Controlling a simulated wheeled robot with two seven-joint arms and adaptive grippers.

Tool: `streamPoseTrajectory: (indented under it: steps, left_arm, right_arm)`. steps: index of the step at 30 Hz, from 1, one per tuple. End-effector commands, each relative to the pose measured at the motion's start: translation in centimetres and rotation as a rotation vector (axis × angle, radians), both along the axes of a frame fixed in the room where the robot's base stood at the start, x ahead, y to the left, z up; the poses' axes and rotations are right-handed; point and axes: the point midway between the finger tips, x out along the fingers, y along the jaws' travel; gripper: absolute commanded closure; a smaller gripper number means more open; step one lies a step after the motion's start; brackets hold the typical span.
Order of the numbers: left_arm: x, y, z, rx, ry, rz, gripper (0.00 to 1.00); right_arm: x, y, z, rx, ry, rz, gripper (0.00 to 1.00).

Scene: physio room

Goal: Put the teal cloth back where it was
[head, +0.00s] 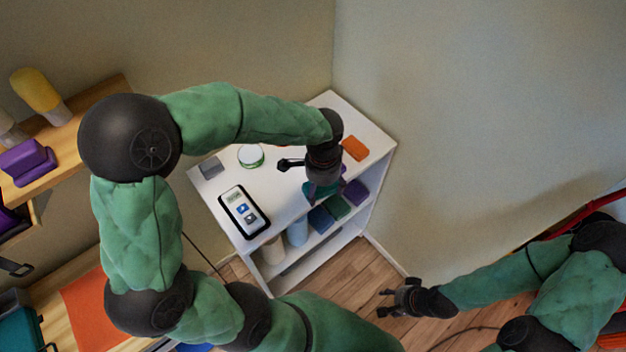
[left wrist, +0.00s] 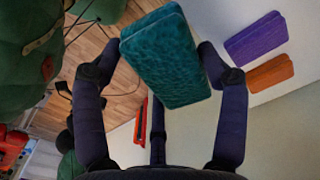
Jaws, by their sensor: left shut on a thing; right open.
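My left gripper (head: 316,180) is shut on the teal cloth (left wrist: 165,58), a folded block that fills the space between the fingers in the left wrist view. In the head view the teal cloth (head: 320,190) is mostly hidden under the gripper, at the front right edge of the white shelf unit (head: 290,200). Whether it touches the unit cannot be told. My right gripper (head: 388,300) is open and empty, over the floor to the right of the unit.
The unit's top holds an orange block (head: 355,149), a round tin (head: 250,156), a grey block (head: 210,168) and a black-edged device (head: 243,211).

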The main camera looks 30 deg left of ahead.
Motion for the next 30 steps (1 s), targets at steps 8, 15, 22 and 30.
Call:
streamPoseTrajectory:
  steps: [8, 15, 22, 30]
  left_arm:
    - [-5.0, 0.7, 2.3, 0.003, -0.015, -0.402, 0.57]
    - [-5.9, 1.1, 2.2, 0.005, -0.017, -0.524, 0.57]
    - [-2.2, 3.2, 0.1, 0.005, -0.014, -0.527, 0.57]
    - [2.4, 5.8, -3.0, 0.005, -0.014, -0.526, 0.57]
  right_arm:
    - [0.0, 0.0, 1.6, 0.0, 0.0, 0.0, 0.5]
    - [0.0, 0.0, 1.6, 0.0, 0.0, 0.0, 0.5]
    - [0.0, 0.0, 0.6, 0.0, 0.0, 0.0, 0.5]
    - [0.0, 0.0, -0.6, 0.0, 0.0, 0.0, 0.5]
